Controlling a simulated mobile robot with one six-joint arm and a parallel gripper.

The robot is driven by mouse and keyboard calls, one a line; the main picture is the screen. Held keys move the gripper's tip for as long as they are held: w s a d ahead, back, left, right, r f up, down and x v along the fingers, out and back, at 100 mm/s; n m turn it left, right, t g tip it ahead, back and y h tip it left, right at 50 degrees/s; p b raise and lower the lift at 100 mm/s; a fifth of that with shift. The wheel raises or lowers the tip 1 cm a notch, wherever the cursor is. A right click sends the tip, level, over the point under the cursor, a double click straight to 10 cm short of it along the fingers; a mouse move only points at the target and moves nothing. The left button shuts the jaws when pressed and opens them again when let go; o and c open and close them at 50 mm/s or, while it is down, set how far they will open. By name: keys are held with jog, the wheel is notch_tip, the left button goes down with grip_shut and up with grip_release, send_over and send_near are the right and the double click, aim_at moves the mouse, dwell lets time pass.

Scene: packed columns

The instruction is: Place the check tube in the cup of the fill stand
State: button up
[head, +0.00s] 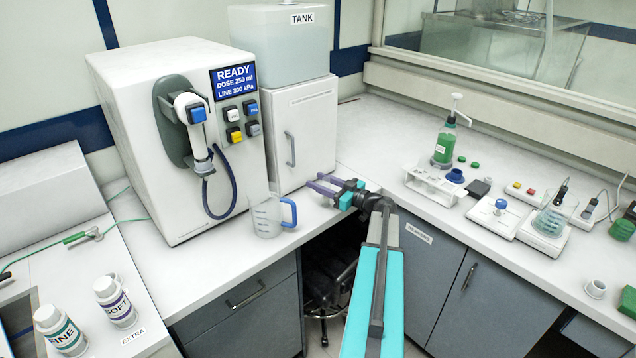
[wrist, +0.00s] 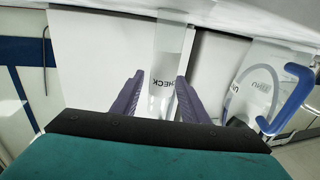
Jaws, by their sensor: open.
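The check tube (wrist: 161,100) is a clear tube with a CHECK label, which appears inverted in the wrist view. It stands between the two purple fingers of my open gripper (wrist: 158,98), with visible space beside the fingers. In the head view my gripper (head: 322,186) is over the counter by the white cabinet, right of the clear jug; I cannot make out the tube there. I cannot tell for sure which item is the fill stand or its cup. A white rack (head: 432,187) stands on the right counter.
The clear jug (head: 266,218) with a blue handle stands close to my gripper; it also shows in the wrist view (wrist: 252,92). The dispenser (head: 150,130) and cabinet (head: 305,135) stand behind. A green pump bottle (head: 443,147) and a beaker (head: 553,218) are on the right counter.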

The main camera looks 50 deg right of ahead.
jog(key=s+d+b, duration=0.1)
jog(key=s+b, duration=0.3)
jog(key=s, duration=0.7)
jog(key=shift+d+b, duration=0.3)
jog(key=shift+d, duration=0.05)
jog(key=shift+w+f, duration=0.1)
